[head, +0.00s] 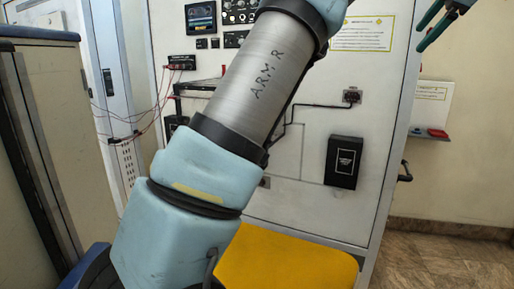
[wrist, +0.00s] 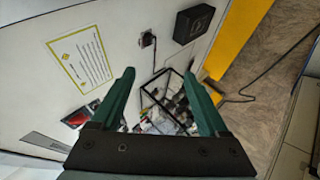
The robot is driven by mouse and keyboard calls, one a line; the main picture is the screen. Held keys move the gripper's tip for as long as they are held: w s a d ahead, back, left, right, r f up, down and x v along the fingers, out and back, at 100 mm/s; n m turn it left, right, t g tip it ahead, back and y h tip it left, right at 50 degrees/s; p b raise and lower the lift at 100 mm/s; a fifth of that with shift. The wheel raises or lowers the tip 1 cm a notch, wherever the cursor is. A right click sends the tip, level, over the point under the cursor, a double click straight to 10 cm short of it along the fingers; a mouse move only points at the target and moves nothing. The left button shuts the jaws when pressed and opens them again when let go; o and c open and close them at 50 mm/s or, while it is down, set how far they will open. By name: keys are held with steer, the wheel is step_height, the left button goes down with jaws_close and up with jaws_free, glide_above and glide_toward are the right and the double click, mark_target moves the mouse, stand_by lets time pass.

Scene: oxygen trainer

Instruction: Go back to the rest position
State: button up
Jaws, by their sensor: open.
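My gripper (head: 440,22) shows at the top right of the head view, partly cut off by the picture's edge. In the wrist view my gripper (wrist: 162,100) has its two green fingers apart, with nothing held between them. My arm crosses the middle of the head view from the bottom left to the top. The white trainer panel (head: 307,160) stands behind my arm. In the wrist view the panel (wrist: 120,30) fills the upper left.
A black box (head: 344,162) and a yellow-bordered notice (head: 363,33) are on the panel. A yellow surface (head: 285,262) lies below it. A black-framed holder (wrist: 165,100) with small items shows beyond the fingers. A cabinet (head: 45,120) stands left. Tiled floor (head: 430,265) is visible at right.

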steer(key=w+a+r+m+t, duration=0.1)
steer(key=w+a+t, duration=0.15)
steer(key=w, duration=0.25)
steer(key=w+a+r+m+t, duration=0.1)
steer(key=w+a+t, duration=0.1)
steer(key=w+t, duration=0.3)
steer(key=w+a+f+m+g+h+b, duration=0.1)
steer(key=w+a+f+m+h, duration=0.2)
steer(key=a+f+m, duration=0.4)
steer(key=w+a+f+m+g+h+b, duration=0.1)
steer(key=w+a+f+m+g+h, duration=0.2)
steer(key=f, duration=0.5)
steer(key=s+a+f+m+g+y, duration=0.1)
steer(key=s+a+f+g, duration=0.2)
steer(key=s+a+f, duration=0.35)
steer(key=s+a+f+m+g+y, duration=0.15)
steer(key=s+a+f, duration=0.25)
steer(key=a+f, duration=0.5)
steer(key=s+a+f+m+g, duration=0.25)
steer(key=s+a+f, duration=0.25)
steer(key=a+f, duration=0.3)
steer(key=s+a+f+g+y, duration=0.1)
steer(key=s+a+f+g, duration=0.1)
steer(key=s, duration=0.4)
steer(key=s+a+f+n+g+y+b, duration=0.1)
steer(key=s+a+f+g, duration=0.1)
steer(key=s+a+f, duration=0.2)
steer(key=shift+s+a+f, duration=0.25)
steer(key=shift+s+a, duration=0.6)
steer(key=shift+s, duration=0.1)
